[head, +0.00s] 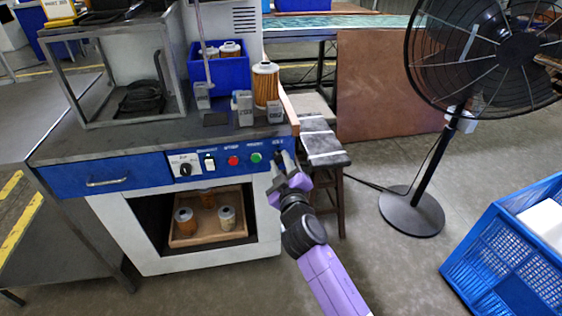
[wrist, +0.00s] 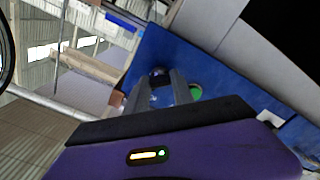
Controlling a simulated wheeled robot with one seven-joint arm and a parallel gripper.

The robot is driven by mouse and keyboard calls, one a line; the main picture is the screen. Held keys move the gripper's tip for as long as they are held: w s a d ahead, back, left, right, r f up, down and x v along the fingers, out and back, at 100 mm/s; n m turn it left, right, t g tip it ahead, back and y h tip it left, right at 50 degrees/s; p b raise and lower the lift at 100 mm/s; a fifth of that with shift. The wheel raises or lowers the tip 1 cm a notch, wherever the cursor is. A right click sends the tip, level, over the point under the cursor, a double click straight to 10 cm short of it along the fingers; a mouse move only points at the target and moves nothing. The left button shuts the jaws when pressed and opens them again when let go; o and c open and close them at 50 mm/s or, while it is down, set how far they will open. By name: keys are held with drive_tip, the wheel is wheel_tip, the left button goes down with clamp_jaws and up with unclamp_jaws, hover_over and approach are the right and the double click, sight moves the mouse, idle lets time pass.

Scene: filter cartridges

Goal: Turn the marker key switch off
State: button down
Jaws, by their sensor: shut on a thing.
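The blue control panel (head: 140,175) runs along the front of the workbench. My gripper (head: 281,162) is at the panel's right end, just right of the green button (head: 256,157). In the wrist view my gripper (wrist: 160,84) is shut on the small dark key switch (wrist: 158,71) on the blue panel face. The fingers cover most of the switch, so the angle of its key cannot be read. The green button also shows in the wrist view (wrist: 196,92), beside the right finger.
A red button (head: 233,160), a white switch (head: 210,162) and a black knob (head: 185,169) sit further left on the panel. A stool (head: 322,145) stands close right of the gripper. A fan (head: 412,208) and blue crate (head: 510,250) are further right.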

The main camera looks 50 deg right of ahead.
drive_tip(key=n+p, duration=0.1)
drive_tip(key=n, duration=0.4)
drive_tip(key=shift+n+p, duration=0.3)
drive_tip(key=shift+p, duration=0.05)
drive_tip(key=shift+n+p, duration=0.6)
drive_tip(key=shift+n, duration=1.5)
drive_tip(key=shift+f, duration=0.1)
drive_tip(key=c, duration=1.1)
unclamp_jaws()
drive_tip(key=v, duration=0.7)
drive_tip(key=shift+s+a+b, duration=0.25)
drive_tip(key=shift+s+b, duration=0.05)
drive_tip(key=shift+s, duration=0.05)
